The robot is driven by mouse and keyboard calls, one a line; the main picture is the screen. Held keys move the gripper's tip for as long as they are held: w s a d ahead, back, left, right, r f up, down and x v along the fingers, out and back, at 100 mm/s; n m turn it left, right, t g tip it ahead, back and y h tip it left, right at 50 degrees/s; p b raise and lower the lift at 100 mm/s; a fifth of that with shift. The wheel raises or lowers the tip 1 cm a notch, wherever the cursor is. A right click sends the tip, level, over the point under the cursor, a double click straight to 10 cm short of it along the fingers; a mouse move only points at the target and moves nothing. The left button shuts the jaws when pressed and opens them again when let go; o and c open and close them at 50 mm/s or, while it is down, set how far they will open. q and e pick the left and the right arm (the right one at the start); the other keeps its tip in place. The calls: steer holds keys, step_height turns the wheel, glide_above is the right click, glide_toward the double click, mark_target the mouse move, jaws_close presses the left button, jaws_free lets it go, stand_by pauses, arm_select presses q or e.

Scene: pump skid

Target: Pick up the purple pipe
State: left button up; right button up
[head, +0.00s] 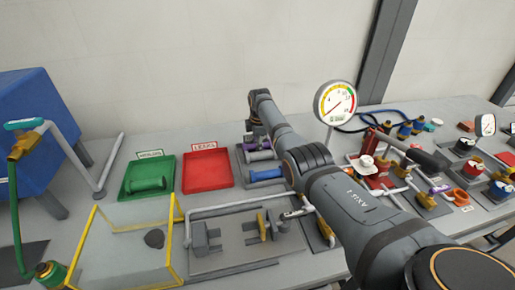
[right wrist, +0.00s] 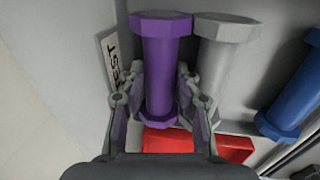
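The purple pipe (right wrist: 164,65) has a wide flange at its far end. In the right wrist view it lies between the two fingers of my right gripper (right wrist: 162,85), which sit tight against both sides of its barrel. The fingers appear shut on it. In the head view a little of the purple pipe (head: 248,138) shows beyond my right forearm, at the back of the parts tray. My right gripper (head: 252,124) is small and partly hidden there. Whether the pipe is lifted cannot be told. My left gripper is not in view.
A grey pipe (right wrist: 212,58) lies right beside the purple one, and a blue pipe (right wrist: 293,90) is farther right. A red tray (head: 207,170) and a green tray (head: 135,186) with a green pipe stand to the left. A gauge (head: 335,103) rises behind my arm.

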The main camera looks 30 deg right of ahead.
steer(key=shift+c, duration=0.4)
jaws_close()
steer(key=shift+r, duration=0.1)
step_height(320, 180, up, 3)
steer(key=shift+w+r, duration=0.1)
steer(key=shift+w, duration=0.05)
steer(key=shift+s+a+r+p, duration=0.1)
steer(key=shift+s+r+p, duration=0.15)
steer(key=shift+s+p, duration=0.05)
steer(key=s+a+r+p, duration=0.5)
steer(key=s+r+p, duration=0.4)
steer(key=s, duration=0.3)
steer(key=shift+s+p, duration=0.25)
steer(key=shift+p, duration=0.55)
